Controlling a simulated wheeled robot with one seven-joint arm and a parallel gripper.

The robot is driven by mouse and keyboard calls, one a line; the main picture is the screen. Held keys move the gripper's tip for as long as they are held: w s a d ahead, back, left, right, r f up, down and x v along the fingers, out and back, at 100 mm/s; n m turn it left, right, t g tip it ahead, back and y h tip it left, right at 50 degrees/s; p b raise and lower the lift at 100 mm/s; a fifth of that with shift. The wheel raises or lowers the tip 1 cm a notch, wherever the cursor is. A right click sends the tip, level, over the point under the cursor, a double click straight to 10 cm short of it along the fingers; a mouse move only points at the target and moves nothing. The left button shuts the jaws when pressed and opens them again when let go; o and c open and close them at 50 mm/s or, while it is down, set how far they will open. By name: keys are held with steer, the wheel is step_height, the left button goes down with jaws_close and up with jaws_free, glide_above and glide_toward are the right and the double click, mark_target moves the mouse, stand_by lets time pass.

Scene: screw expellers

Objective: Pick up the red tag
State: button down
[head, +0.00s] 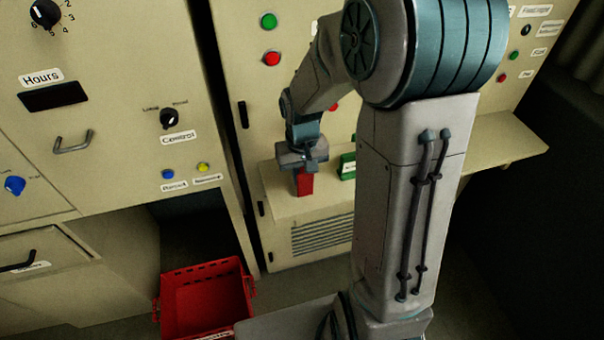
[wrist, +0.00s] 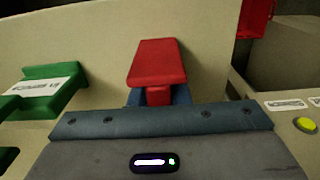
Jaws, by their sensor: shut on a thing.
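The red tag (head: 305,184) shows in the head view just below my gripper (head: 303,166), over the beige ledge of the cabinet. In the wrist view the red tag (wrist: 157,63) stands out beyond the jaws, with its narrow end between the blue fingers (wrist: 158,97). My gripper is shut on the red tag. The gripper body hides part of its near end. I cannot tell from these views whether the tag still touches the ledge.
A green tag (head: 347,165) with a white label sits on the ledge (head: 290,206) to the right; it also shows in the wrist view (wrist: 50,88). A red crate (head: 205,296) stands low at the left. Cabinet panels with knobs and buttons rise behind.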

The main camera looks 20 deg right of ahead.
steer(key=shift+r, duration=0.55)
step_height(320, 180, up, 3)
steer(key=shift+w+f, duration=0.1)
steer(key=s+d+r, duration=0.7)
steer(key=s, duration=0.2)
steer(key=shift+d+b, duration=0.35)
steer(key=shift+b, duration=0.1)
steer(key=shift+s+a, duration=0.1)
